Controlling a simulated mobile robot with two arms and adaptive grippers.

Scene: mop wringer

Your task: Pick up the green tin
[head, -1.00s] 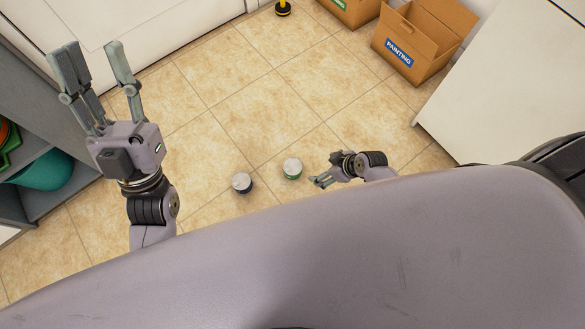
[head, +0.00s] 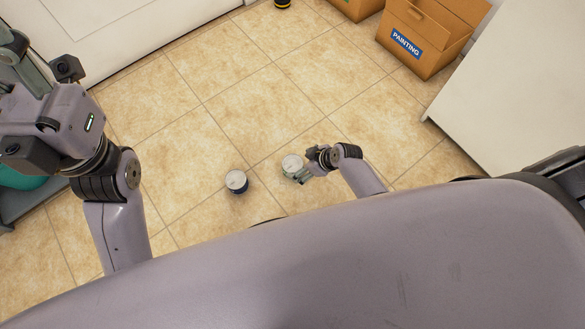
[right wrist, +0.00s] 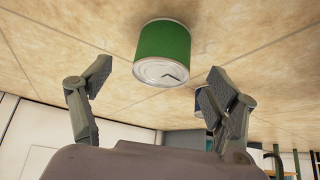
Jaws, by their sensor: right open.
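The green tin (head: 291,163) stands on the tiled floor, its pale lid facing up and its near side partly covered by my right gripper (head: 298,178). In the right wrist view, which looks upside down, the green tin (right wrist: 163,48) shows its green wall and pale metal end. There my right gripper (right wrist: 157,77) is open, its fingers spread to either side of the tin's line, with nothing held. The tin lies just beyond the fingertips; I cannot tell whether they touch it. My left gripper (head: 40,68) is at the upper left, its fingers partly cut off.
A dark blue tin (head: 237,182) stands left of the green one, and shows partly behind a finger in the right wrist view (right wrist: 201,104). Cardboard boxes (head: 425,40) stand at the upper right, near a white panel (head: 510,95).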

